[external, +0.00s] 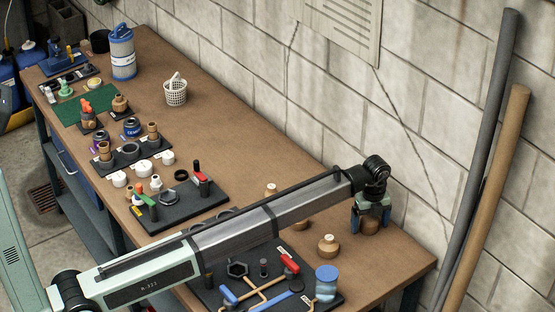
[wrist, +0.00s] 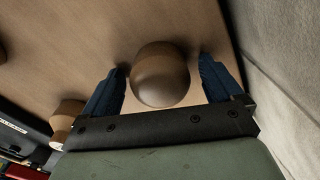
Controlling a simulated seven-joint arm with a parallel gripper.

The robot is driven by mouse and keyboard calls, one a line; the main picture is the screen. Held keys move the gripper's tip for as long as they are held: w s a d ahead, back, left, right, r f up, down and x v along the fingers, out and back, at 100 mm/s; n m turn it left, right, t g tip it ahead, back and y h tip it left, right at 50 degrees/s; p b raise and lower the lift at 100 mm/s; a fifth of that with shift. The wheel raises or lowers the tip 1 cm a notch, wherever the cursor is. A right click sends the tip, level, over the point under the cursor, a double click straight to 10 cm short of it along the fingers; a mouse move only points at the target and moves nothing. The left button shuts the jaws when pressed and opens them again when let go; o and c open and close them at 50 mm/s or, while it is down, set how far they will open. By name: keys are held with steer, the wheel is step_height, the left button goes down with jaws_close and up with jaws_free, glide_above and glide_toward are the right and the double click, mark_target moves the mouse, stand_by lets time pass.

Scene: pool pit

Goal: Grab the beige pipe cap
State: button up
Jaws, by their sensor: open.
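A smooth, rounded brown-beige piece that looks like the pipe cap (wrist: 160,78) stands on the bench between my fingers in the wrist view. In the external view the cap (external: 370,227) is partly hidden under my gripper (external: 372,214), at the bench's right end near the wall. My gripper (wrist: 162,66) is open, with one blue finger on each side of the cap. Small gaps show between the fingers and the cap in the wrist view.
A similar tan piece with a white top (external: 328,247) stands left of my gripper. Other tan pieces (external: 271,189) are partly behind my arm. A black tool board (external: 215,287) lies in front. The block wall (external: 425,165) is close on the right.

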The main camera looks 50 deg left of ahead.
steer(key=shift+c, duration=0.4)
steer(key=c, duration=1)
steer(key=shift+r, duration=0.15)
